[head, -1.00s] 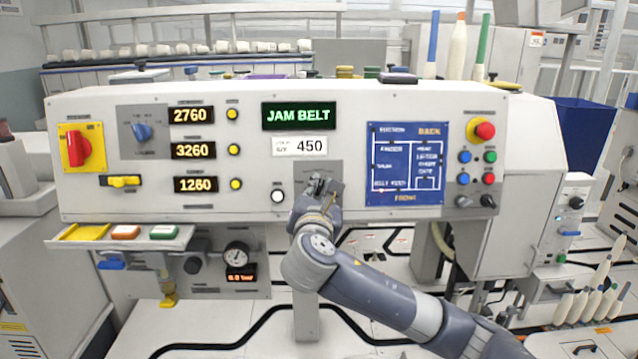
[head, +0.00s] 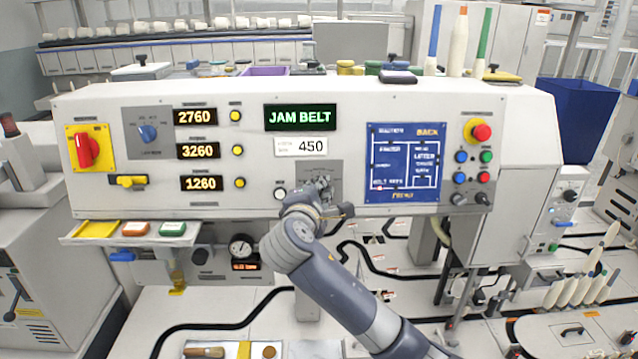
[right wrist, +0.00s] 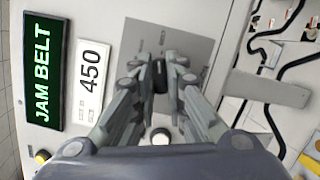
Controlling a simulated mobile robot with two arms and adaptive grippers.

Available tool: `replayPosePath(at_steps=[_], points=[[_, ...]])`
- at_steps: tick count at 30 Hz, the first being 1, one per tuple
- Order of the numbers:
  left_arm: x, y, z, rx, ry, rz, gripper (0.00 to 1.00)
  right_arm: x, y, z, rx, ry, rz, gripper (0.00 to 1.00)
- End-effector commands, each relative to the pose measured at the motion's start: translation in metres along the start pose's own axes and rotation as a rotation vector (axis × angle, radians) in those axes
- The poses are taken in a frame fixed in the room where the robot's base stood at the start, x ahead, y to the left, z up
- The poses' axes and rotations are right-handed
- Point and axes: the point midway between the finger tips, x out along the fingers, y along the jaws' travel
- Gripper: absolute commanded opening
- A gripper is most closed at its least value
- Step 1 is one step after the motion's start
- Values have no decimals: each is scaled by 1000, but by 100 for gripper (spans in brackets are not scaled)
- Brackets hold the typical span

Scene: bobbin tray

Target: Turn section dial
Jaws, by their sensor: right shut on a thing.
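The section dial (right wrist: 160,75) is a small black knob on a grey square plate (right wrist: 185,45) in the right wrist view. My right gripper (right wrist: 161,72) is shut on the dial, one finger on each side. In the head view the gripper (head: 322,184) is at the grey plate (head: 334,168) under the "450" label, and it hides most of the dial. The green display (head: 300,117) reads "JAM BELT". My left gripper is not in view.
A white push button (head: 280,194) is just left of the gripper; it also shows in the wrist view (right wrist: 160,137). The blue map panel (head: 406,162) is to the right. A blue knob (head: 148,133) and red switch (head: 86,147) are at the left.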

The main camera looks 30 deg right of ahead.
Motion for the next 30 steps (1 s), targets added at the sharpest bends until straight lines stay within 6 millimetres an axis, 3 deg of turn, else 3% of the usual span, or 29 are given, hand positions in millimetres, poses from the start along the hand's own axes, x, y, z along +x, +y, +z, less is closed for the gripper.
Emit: replayPosePath(at_steps=[9,25,26,28,30], points=[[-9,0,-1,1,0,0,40,0,0,0,117,1,-32,0],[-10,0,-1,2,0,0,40,0,-1,0,140,1,-37,0],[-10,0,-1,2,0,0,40,0,-1,0,140,1,-37,15],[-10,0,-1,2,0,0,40,0,-1,0,140,1,-38,31],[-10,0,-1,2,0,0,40,0,-1,0,140,1,-37,32]])
